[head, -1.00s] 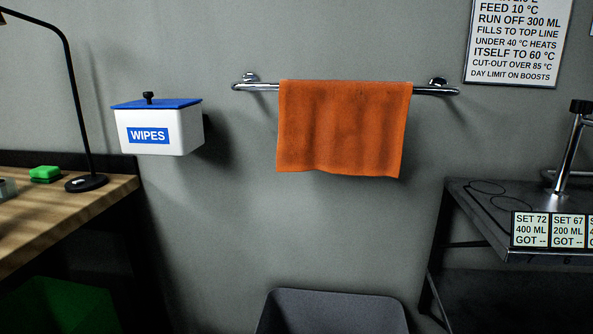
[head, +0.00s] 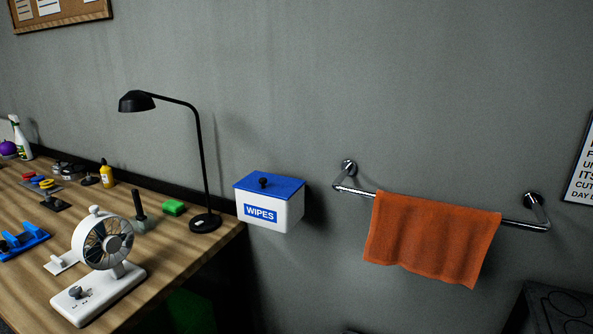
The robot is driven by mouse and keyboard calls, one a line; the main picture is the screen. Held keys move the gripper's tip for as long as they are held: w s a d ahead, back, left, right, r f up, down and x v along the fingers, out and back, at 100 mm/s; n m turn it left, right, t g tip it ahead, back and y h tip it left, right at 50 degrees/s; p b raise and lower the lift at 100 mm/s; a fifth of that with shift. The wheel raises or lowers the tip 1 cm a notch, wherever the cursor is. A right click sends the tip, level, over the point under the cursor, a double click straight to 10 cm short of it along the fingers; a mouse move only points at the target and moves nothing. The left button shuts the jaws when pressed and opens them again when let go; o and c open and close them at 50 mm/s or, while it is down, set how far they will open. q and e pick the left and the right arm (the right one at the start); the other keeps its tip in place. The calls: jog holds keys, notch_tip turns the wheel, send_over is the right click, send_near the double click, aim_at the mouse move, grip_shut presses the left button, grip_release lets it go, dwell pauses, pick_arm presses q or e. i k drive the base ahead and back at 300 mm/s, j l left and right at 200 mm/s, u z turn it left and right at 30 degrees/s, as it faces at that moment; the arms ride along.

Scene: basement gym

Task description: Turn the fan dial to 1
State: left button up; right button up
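A small white desk fan (head: 103,243) stands on the wooden bench at the lower left of the head view. Its round head is raised on a short neck above a white base (head: 98,295). A small grey dial (head: 75,292) sits on top of the base at its near left. The marks around the dial are too small to read, so its setting cannot be told. Neither of my grippers shows in the head view.
The wooden bench (head: 150,285) also holds a black lamp (head: 205,222), a green sponge (head: 173,208), a yellow bottle (head: 107,177) and a blue tray (head: 22,243). A wipes box (head: 270,203) and an orange towel (head: 432,240) are on the wall to the right.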

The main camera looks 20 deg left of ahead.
aim_at(75, 291)
jog(key=j+u, duration=0.15)
jog(key=u, duration=1.6)
